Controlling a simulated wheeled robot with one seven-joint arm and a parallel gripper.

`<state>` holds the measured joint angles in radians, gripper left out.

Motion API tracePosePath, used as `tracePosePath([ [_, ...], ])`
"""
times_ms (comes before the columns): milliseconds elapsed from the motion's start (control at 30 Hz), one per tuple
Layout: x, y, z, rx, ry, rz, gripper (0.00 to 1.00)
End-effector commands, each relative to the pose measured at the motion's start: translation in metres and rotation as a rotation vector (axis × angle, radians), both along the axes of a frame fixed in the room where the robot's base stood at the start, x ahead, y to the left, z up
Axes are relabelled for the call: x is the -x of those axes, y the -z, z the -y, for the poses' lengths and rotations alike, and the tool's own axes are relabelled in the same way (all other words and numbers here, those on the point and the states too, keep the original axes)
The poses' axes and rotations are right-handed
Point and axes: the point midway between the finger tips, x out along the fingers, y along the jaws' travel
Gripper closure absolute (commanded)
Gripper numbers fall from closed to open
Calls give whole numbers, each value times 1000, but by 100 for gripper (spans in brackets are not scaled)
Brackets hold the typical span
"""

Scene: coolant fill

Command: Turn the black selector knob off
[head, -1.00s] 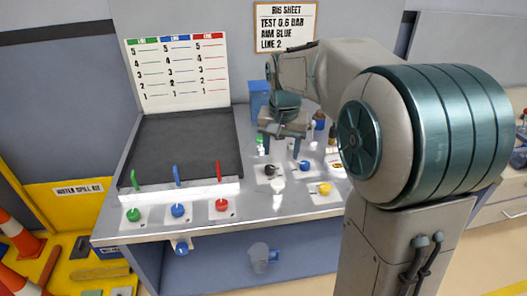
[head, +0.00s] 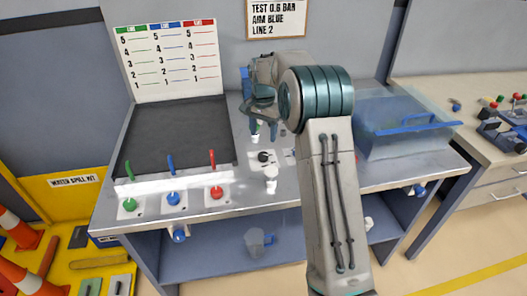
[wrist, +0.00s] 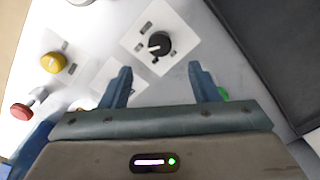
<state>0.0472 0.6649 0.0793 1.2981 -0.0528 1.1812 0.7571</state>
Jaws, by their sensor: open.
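The black selector knob (head: 264,157) sits on a small white plate on the metal bench, right of the dark mat. In the wrist view, the black knob (wrist: 161,43) shows a white pointer mark toward the left of the picture, with small dark markings on its plate (wrist: 181,28). My gripper (head: 262,127) is above and behind the knob in the head view, fingers pointing down. In the wrist view, my gripper (wrist: 160,72) has its two blue fingers spread wide, with nothing between them. The knob lies just beyond the fingertips, apparently untouched.
Green (head: 129,204), blue (head: 173,198) and red (head: 216,192) knobs line the bench front left. A yellow knob (wrist: 53,62) and red knob (wrist: 21,110) show in the wrist view. A clear blue-rimmed box (head: 400,128) stands right. A white fitting (head: 271,182) stands before the black knob.

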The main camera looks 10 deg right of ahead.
Motion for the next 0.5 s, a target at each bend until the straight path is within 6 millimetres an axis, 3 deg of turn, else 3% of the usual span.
tracePosePath([
  [233,1,53,0,0,-1,-4,44],
  [500,1,85,1,0,-1,-1,44],
])
